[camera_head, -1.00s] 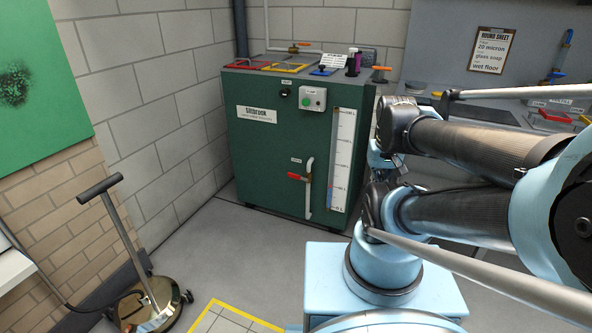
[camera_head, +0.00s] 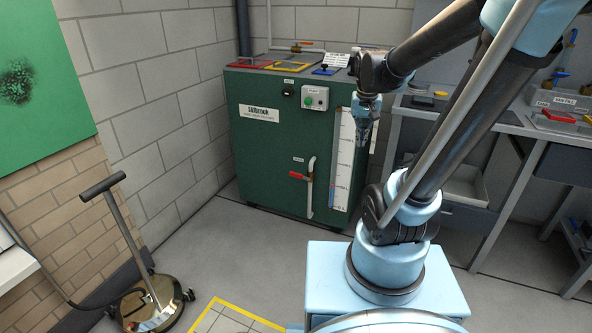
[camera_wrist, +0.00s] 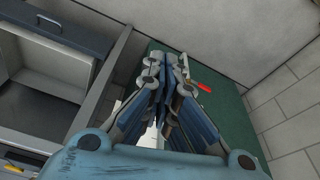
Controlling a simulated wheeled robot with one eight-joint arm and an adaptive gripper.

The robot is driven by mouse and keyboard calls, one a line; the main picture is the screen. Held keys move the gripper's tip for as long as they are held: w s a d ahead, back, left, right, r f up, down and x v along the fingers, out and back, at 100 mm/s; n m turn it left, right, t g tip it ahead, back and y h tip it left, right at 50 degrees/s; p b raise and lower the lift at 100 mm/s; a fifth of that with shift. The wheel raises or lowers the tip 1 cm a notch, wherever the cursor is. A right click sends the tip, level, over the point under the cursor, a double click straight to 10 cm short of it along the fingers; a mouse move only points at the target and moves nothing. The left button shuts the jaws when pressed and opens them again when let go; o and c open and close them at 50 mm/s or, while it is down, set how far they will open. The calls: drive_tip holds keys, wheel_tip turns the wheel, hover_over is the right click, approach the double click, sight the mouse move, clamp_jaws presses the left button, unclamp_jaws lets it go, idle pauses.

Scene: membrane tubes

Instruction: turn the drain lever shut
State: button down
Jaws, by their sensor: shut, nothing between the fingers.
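The drain lever has a red handle (camera_head: 297,175) and sits low on the front of the green cabinet (camera_head: 265,150), pointing left from a pale vertical pipe (camera_head: 310,187). In the wrist view the red handle (camera_wrist: 203,87) shows just right of my fingertips, with part of the lever hidden behind them. My gripper (camera_head: 366,138) is shut and empty, pointing down in front of the cabinet's right side, above and to the right of the lever and apart from it. It also fills the middle of the wrist view (camera_wrist: 167,62).
A white level gauge (camera_head: 343,160) runs up the cabinet front beside the pipe. A workbench (camera_head: 500,125) with an open drawer (camera_head: 465,187) stands on the right. A brass floor cleaner (camera_head: 150,303) stands at left. The floor before the cabinet is clear.

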drive_tip(key=w+a, duration=0.4)
drive_tip(key=w, duration=0.6)
drive_tip(key=m, duration=0.3)
hover_over(300, 176)
drive_tip(key=w+a, duration=0.2)
drive_tip(key=shift+t, duration=0.4)
wheel_tip(300, 176, down, 35)
drive_tip(key=shift+r, duration=0.2)
drive_tip(key=shift+f, duration=0.65)
